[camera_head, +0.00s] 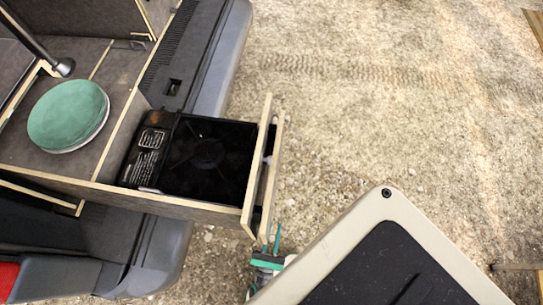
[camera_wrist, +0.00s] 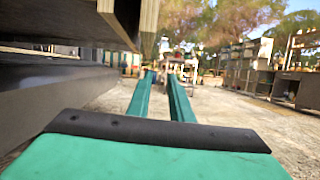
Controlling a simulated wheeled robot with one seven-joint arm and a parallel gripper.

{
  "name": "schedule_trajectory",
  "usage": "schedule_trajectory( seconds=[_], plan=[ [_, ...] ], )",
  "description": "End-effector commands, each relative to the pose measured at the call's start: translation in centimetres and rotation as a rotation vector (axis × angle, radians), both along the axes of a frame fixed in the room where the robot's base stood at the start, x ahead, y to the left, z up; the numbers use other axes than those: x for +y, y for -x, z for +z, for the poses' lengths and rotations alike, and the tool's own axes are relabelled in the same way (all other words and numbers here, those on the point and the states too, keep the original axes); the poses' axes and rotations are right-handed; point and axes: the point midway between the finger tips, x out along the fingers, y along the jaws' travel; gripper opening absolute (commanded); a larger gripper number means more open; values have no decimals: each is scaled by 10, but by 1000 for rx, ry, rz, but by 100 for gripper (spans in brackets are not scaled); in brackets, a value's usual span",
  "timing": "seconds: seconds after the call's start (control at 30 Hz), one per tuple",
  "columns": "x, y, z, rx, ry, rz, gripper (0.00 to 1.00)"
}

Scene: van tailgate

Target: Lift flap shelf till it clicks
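The flap shelf appears to be the outer thin wooden panel (camera_head: 271,165), hanging roughly upright against the front of the pulled-out drawer (camera_head: 166,203). A narrow dark gap lies between it and the drawer's front board. My gripper (camera_head: 271,238) is just beyond the panel's near end, low down, partly hidden by my own body. In the wrist view its two green fingers (camera_wrist: 161,76) point forward with a gap and nothing between them. Wooden board edges (camera_wrist: 148,22) hang above and left of the fingers, apart from them. The hinge and any catch cannot be made out.
A black stove (camera_head: 205,155) sits in the drawer. A green plate (camera_head: 68,114) lies on the van's deck (camera_head: 115,72) at the left. The grey bumper (camera_head: 228,60) runs beside the drawer. Gravel ground (camera_head: 390,100) right of the panel is clear. Cabinets (camera_wrist: 285,85) stand far off.

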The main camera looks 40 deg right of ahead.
Motion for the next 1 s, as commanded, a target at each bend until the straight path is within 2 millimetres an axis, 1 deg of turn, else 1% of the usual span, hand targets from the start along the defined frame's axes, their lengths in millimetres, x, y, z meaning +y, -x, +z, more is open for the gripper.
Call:
schedule_trajectory(
  seconds=[0.03, 0.13, 0.27, 0.37, 0.7, 0.83, 1.0],
  plan=[
    [6, -6, 6, -10, 40, 19, 20],
    [13, -12, 13, -24, 87, 44, 20],
    [9, -17, 18, -30, 99, 49, 20],
    [0, -25, 24, -30, 98, 48, 20],
    [-42, -61, 46, -29, 98, 48, 20],
    [-53, -70, 52, -29, 97, 47, 20],
    [-60, -76, 55, -28, 97, 49, 20]
  ],
)
